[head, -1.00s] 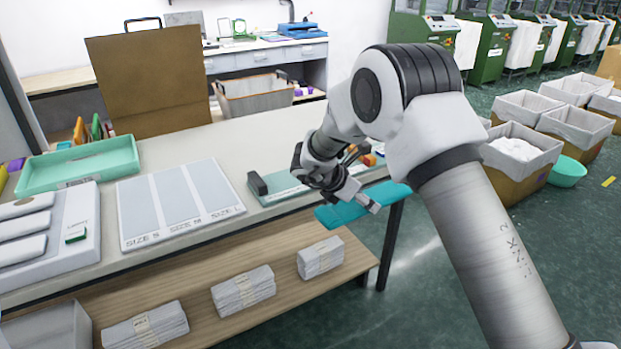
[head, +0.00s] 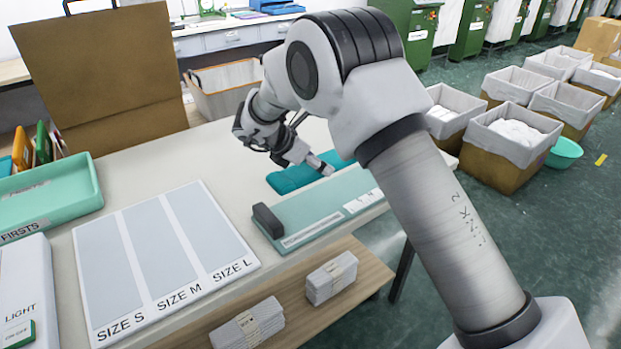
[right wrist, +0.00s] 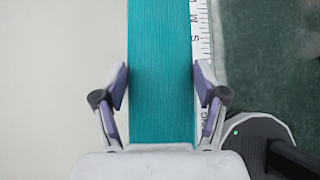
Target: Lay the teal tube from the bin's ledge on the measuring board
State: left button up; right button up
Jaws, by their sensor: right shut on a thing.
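The teal tube (head: 300,173) is flat and held in my right gripper (head: 325,168). In the head view it shows just behind the measuring board (head: 312,208), roughly parallel to it. The board is pale green with a dark end block (head: 268,220) at its left end. Any gap beneath the tube is unclear. My left gripper is out of view.
A size chart board (head: 165,262) lies left of the measuring board. A green tray (head: 50,198) stands at the far left. Folded stacks (head: 332,277) lie on the lower shelf. The table between chart and measuring board is clear.

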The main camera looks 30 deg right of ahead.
jog(key=shift+w+f, duration=0.25)
jog(key=shift+f, duration=0.1)
jog(key=s+f, duration=0.1)
jog(key=s+f+p, duration=0.1)
jog(key=f, duration=0.1)
jog(key=shift+s+f, duration=0.15)
jog(key=shift+f, duration=0.15)
jog(key=f, duration=0.2)
jog(key=w+f, duration=0.1)
jog(key=f, duration=0.1)
jog(key=shift+f, duration=0.4)
jog(key=shift+s, duration=0.2)
jog(key=o, duration=0.9)
jog(key=shift+w+f, duration=0.1)
jog(key=shift+w, duration=0.05)
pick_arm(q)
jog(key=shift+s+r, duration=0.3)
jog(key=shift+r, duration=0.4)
